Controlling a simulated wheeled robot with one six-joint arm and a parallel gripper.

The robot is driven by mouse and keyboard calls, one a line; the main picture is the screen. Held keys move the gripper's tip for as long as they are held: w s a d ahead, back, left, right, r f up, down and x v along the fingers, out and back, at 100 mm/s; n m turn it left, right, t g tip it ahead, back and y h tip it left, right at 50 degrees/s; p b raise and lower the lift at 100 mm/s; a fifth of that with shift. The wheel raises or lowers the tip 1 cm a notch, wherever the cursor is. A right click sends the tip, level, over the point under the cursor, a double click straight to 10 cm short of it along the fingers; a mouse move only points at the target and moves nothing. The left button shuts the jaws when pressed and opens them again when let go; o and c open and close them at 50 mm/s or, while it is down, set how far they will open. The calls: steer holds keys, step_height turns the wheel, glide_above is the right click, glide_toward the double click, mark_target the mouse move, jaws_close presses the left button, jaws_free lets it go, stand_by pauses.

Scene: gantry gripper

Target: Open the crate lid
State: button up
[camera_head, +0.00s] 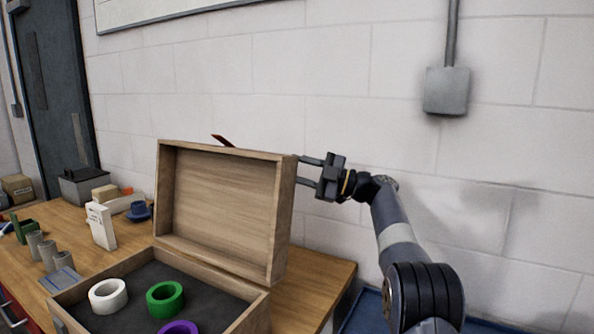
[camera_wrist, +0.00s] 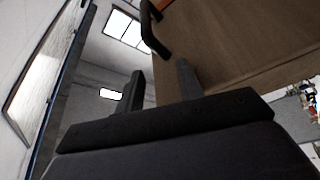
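The wooden crate (camera_head: 254,314) stands on the bench with its lid (camera_head: 222,205) raised, standing roughly upright at the back edge. The lid's inner face shows in the head view. My gripper (camera_head: 304,171) is at the lid's right edge, fingers pointing left. The fingers are apart with nothing visible between them. In the wrist view, the lid (camera_wrist: 230,45) fills the upper right behind one finger of my gripper (camera_wrist: 162,85); I cannot tell whether they touch. A dark curved handle (camera_wrist: 152,32) sticks out from the lid there.
White (camera_head: 108,296), green (camera_head: 165,299) and purple (camera_head: 178,328) rings lie in the crate. Grey cylinders (camera_head: 48,255), a white box (camera_head: 101,226) and a dark case (camera_head: 84,187) stand left on the bench (camera_head: 315,283). The wall (camera_head: 420,140) is close behind.

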steer(key=b+v, duration=0.6)
steer(key=v, duration=0.6)
steer(key=shift+s+f, duration=0.25)
steer(key=shift+f, duration=0.1)
stand_by(0.4)
steer(key=shift+a, duration=0.1)
stand_by(0.4)
